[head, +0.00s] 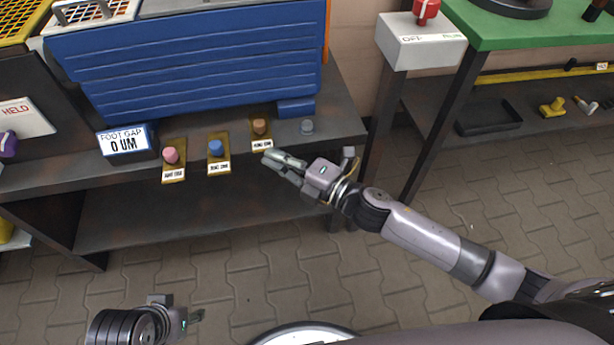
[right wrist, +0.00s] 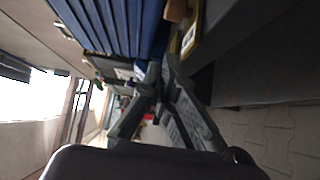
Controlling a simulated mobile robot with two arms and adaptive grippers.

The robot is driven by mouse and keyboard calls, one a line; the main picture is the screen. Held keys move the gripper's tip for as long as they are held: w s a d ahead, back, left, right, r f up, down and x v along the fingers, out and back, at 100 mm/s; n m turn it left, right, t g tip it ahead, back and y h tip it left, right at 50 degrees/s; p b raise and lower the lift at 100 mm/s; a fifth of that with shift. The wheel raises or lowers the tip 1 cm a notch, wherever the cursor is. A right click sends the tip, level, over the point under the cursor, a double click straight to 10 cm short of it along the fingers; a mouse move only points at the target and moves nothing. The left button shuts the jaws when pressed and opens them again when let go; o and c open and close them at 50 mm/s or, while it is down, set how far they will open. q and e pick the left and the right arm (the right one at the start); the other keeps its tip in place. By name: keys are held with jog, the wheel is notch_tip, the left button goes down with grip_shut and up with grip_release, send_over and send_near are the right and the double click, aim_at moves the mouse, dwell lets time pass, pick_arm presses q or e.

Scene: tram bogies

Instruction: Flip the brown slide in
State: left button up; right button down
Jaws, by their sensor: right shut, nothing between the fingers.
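The brown slide (head: 260,127) is a brown knob on a brass plate with a small white label. It is the rightmost of three such slides on the dark bench's front edge, and it also shows at the top of the right wrist view (right wrist: 178,10). My right gripper (head: 270,157) is shut and empty, its fingertips just below the brown slide's label in the head view. I cannot tell whether they touch it. My left gripper (head: 196,318) is low at the lower left, away from the bench; its finger state is unclear.
A pink-knob slide (head: 171,157) and a blue-knob slide (head: 216,149) stand to the left, beside a display (head: 127,141) reading "FOOT GAP 0 UM". A large blue ribbed block (head: 190,60) stands behind. The paved floor in front is clear.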

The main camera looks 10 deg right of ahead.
jog(key=v, duration=0.7)
jog(key=shift+d, duration=0.3)
jog(key=shift+s, duration=0.1)
